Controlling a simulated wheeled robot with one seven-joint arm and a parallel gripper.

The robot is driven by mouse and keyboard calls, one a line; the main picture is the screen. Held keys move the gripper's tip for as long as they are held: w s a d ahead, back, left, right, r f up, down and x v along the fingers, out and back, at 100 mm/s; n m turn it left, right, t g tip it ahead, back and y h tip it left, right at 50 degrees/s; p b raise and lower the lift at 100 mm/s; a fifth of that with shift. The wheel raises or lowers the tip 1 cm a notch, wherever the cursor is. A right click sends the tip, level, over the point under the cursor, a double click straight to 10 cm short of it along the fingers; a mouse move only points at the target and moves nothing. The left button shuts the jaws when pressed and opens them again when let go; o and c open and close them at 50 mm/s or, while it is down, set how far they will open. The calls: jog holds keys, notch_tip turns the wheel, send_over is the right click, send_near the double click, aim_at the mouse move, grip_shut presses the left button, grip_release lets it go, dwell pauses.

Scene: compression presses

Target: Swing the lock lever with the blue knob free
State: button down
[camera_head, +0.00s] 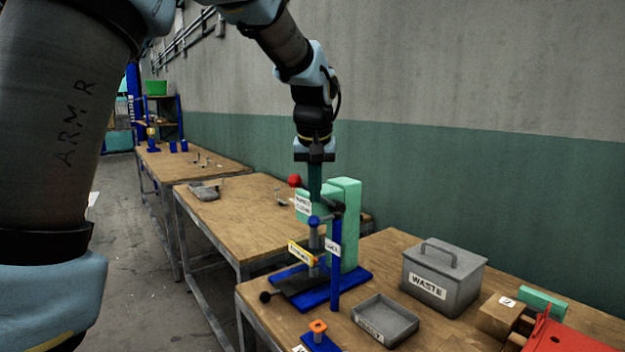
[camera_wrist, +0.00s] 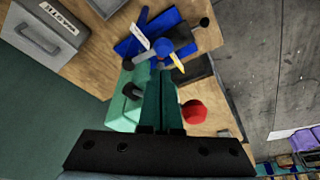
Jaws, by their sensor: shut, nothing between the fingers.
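The press has a mint-green column (camera_head: 348,210) on a blue base. A blue post (camera_head: 336,275) with a white label stands at its front right. The blue knob (camera_head: 314,220) of the lock lever is at the press front, near the post's top; it also shows in the wrist view (camera_wrist: 163,47). My gripper (camera_head: 315,198) points down just above the blue knob. Its green fingers (camera_wrist: 161,78) are together, with nothing between them. In the wrist view the fingertips lie close to the knob; whether they touch cannot be told. The lever's arm is partly hidden.
A red knob (camera_head: 295,181) is left of my fingers, close to them. A black knob (camera_head: 265,296) sticks out low at the left. A grey tray (camera_head: 386,320) and a lidded WASTE box (camera_head: 443,277) stand to the right. A red object (camera_head: 565,338) is at far right.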

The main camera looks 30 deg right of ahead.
aim_at(323, 219)
jog(key=p+x, duration=0.1)
jog(key=x, duration=0.4)
jog(key=shift+w+f, duration=0.1)
jog(key=shift+f, duration=0.2)
jog(key=shift+s+a, duration=0.1)
jog(key=shift+s, duration=0.65)
jog(key=shift+f, duration=0.1)
